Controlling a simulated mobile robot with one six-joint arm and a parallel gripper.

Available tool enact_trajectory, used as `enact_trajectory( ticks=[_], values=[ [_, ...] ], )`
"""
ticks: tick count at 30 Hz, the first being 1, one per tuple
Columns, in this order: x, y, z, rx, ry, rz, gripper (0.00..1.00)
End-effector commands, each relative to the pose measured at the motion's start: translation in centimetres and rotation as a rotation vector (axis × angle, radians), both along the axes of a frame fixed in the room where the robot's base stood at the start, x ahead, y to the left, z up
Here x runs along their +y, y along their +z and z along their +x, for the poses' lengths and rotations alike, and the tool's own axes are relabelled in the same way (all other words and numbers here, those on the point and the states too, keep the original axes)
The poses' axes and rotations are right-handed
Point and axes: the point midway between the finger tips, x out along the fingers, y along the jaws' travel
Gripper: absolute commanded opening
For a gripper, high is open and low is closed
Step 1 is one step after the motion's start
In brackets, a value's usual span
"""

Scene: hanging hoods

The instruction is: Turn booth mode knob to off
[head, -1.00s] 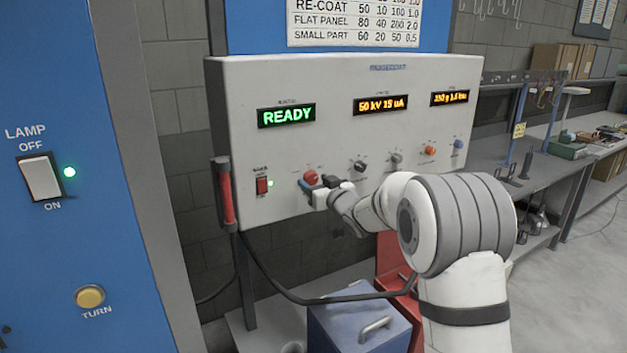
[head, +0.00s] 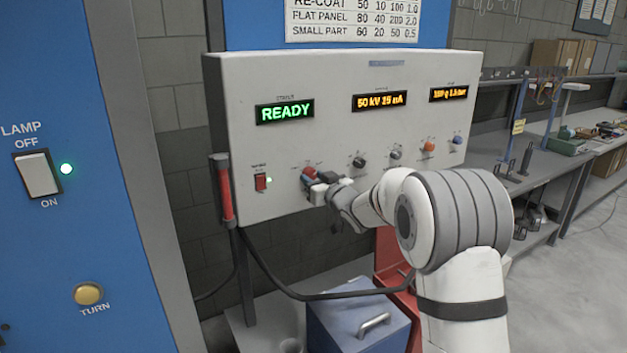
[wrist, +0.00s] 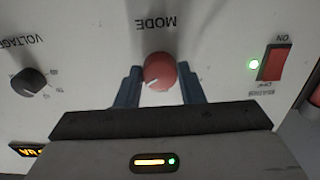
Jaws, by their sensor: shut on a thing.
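The mode knob (wrist: 159,72) is red and round, under the word MODE, which is upside down in the wrist view. Its white pointer line slants to the lower left in that view. My gripper (wrist: 160,88) has its two blue fingers on either side of the knob and is shut on it. In the head view, the red knob (head: 309,171) sits at the lower left of the white control panel (head: 340,75), partly hidden by my gripper (head: 313,181). The position marks around the knob are too small or hidden to read.
A red rocker switch (wrist: 274,62) with a green light is beside the knob; the black voltage knob (wrist: 28,82) is on its other side. More knobs run along the panel. A blue box (head: 357,320) stands below, and a cable (head: 300,292) hangs under the panel.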

Motion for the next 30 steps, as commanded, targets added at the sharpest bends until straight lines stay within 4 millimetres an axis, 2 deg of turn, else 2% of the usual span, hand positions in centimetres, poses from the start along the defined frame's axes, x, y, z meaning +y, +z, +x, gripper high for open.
enact_trajectory(
  ticks=[11, 30],
  values=[
    [-0.01, -0.58, -0.05, -0.09, 0.003, -0.13, 0.12],
    [-0.04, -0.53, 0.0, -0.413, 0.004, -0.613, 0.12]
  ],
)
